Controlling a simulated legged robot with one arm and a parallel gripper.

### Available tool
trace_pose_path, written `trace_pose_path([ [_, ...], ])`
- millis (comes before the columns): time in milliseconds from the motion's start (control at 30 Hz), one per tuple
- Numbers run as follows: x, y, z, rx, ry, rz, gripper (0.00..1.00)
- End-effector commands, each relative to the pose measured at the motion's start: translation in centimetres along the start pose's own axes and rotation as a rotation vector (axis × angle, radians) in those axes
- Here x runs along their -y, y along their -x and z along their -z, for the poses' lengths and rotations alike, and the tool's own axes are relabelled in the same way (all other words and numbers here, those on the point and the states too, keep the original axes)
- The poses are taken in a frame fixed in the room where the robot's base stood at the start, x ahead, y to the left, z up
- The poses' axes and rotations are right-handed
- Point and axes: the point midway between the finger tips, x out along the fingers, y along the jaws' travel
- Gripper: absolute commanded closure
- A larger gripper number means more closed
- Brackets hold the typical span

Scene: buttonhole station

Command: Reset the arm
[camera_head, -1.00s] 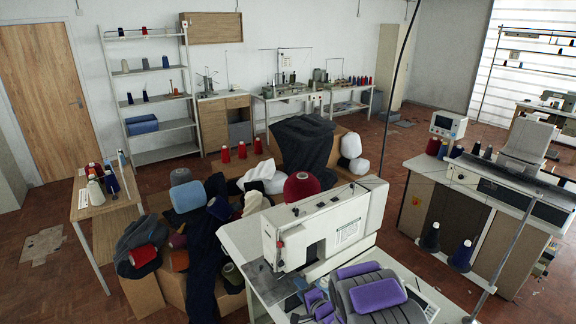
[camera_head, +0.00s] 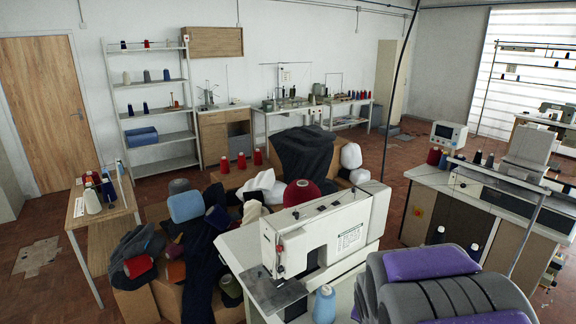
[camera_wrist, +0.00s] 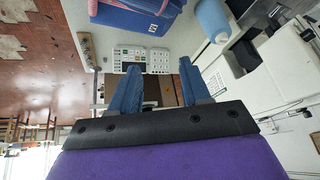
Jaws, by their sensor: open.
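My gripper (camera_wrist: 158,66) shows in the wrist view as two blue fingers spread apart, with nothing between them. Beyond the fingers is a pale panel with several small buttons or labels (camera_wrist: 144,60). In the head view my grey and purple arm is folded at the lower right, and the gripper's fingers cannot be made out there. The arm lies in front of the white sewing machine (camera_head: 345,222) and its table.
A light blue thread cone (camera_head: 325,304) stands on the table by the machine, near my arm; it also shows in the wrist view (camera_wrist: 212,18). Boxes with dark cloth and spools (camera_head: 205,250) lie left. A second machine table (camera_head: 470,205) stands right. Floor shows at far left.

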Motion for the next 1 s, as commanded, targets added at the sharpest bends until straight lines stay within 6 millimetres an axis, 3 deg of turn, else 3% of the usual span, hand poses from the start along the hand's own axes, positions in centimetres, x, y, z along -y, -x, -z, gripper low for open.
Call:
trace_pose_path([
  [200, -3.6, 5.7, -6.7, 0.176, 0.13, -0.066, 0.53],
  [633, -8.8, 16.2, -21.9, 0.564, 0.445, -0.018, 0.53],
  [800, -9.8, 18.2, -24.9, 0.64, 0.516, 0.01, 0.53],
  [1000, -10.0, 18.7, -25.5, 0.656, 0.532, 0.017, 0.53],
])
